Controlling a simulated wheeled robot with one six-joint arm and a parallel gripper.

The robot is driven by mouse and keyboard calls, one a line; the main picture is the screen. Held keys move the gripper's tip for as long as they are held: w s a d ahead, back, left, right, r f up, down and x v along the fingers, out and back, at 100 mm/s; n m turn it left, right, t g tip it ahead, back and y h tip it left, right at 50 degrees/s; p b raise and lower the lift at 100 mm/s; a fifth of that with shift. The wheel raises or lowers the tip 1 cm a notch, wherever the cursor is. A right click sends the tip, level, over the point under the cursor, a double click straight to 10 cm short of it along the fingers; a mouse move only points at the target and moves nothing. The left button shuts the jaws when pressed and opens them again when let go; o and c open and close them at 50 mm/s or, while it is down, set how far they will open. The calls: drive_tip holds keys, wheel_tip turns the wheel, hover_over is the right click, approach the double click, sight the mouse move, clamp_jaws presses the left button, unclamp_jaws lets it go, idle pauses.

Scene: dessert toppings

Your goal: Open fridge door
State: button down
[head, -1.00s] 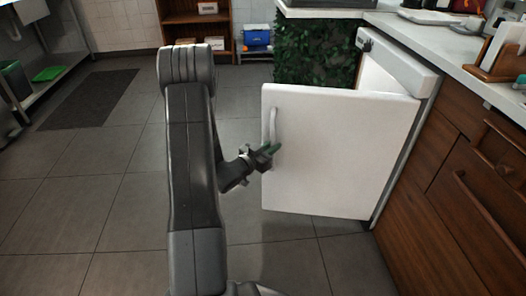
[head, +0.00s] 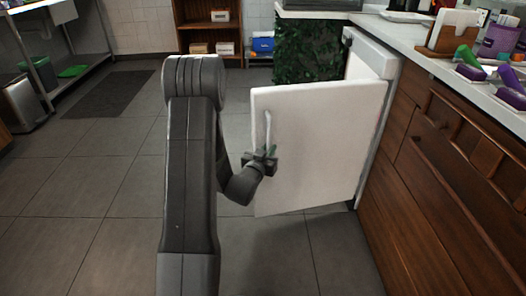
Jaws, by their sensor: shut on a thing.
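The white fridge door (head: 318,145) stands swung out from the fridge body (head: 373,62) under the counter, hinged on its right side. Its pale vertical handle (head: 267,130) is near the door's left edge. My gripper (head: 262,157) is at the lower part of the handle and shut on it. The fingers are small in the head view and partly cover the handle's lower end. The fridge's inside is hidden behind the door.
Wooden cabinets and drawers (head: 450,150) with a light countertop (head: 470,75) run along the right. A leafy green panel (head: 308,48) stands behind the door. The tiled floor (head: 90,190) to the left is clear, with a dark mat (head: 110,93) farther back.

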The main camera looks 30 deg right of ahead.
drive_tip(key=shift+s+d+r, duration=0.1)
drive_tip(key=shift+s, duration=0.7)
drive_tip(key=c, duration=1.4)
unclamp_jaws()
drive_tip(key=shift+s+d, duration=0.1)
drive_tip(key=shift+d, duration=0.05)
drive_tip(key=shift+c, duration=0.2)
drive_tip(key=p+v, duration=0.2)
drive_tip(key=v, duration=1.2)
drive_tip(key=shift+d, duration=0.15)
